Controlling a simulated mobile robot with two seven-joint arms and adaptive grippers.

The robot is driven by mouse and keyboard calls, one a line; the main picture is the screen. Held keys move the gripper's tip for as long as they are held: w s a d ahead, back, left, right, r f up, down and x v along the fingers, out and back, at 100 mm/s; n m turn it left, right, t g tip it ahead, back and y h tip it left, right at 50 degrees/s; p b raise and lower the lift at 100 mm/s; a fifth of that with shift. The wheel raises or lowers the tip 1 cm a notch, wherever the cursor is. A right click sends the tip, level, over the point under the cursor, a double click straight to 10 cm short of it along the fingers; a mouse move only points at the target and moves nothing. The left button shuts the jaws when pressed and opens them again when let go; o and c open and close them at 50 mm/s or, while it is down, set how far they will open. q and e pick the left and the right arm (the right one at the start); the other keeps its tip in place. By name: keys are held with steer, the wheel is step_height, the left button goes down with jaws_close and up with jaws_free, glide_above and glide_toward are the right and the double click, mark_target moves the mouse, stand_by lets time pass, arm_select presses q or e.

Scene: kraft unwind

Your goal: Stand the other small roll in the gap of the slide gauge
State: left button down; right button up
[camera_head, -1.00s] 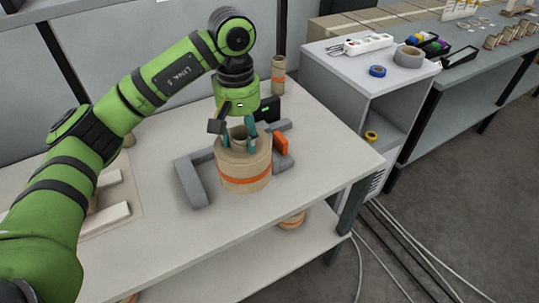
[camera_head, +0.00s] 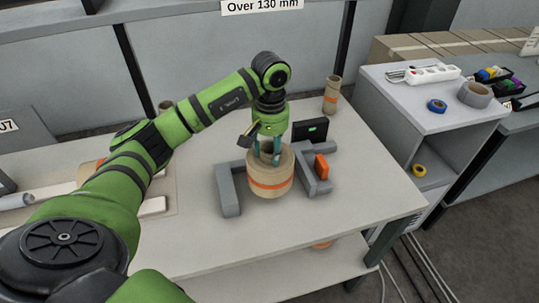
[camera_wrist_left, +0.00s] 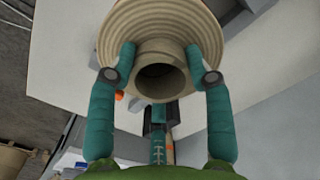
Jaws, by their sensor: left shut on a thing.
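A tan kraft roll (camera_head: 270,183) with an orange band is upright between the grey arms of the slide gauge (camera_head: 229,192). The gauge has an orange block (camera_head: 321,166) on its right side and a dark display (camera_head: 310,130) behind. I cannot tell whether the roll's base touches the table. My left gripper (camera_head: 267,155) points down from above, shut on the roll's core. In the left wrist view, its two teal fingers (camera_wrist_left: 161,68) lie on either side of the protruding core tube of the roll (camera_wrist_left: 160,20). My right gripper is out of view.
A tall, thin banded roll (camera_head: 332,95) stands at the table's back. Another roll (camera_head: 90,174) is partly hidden behind my left arm. A grey cabinet (camera_head: 405,100) with tapes and a power strip stands right. The table front (camera_head: 300,220) is clear.

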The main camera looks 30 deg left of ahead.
arm_select(q)
steer(key=shift+a, duration=0.15)
steer(key=shift+f+p, duration=0.3)
steer(key=shift+f, duration=0.1)
step_height(320, 180, down, 2)
steer(key=shift+f+p, duration=0.15)
steer(key=shift+p, duration=0.5)
steer(key=shift+w+f, duration=0.1)
steer(key=shift+f, duration=0.4)
steer(key=shift+f, duration=0.1)
steer(key=shift+f, duration=0.1)
steer(key=c, duration=0.5)
jaws_free()
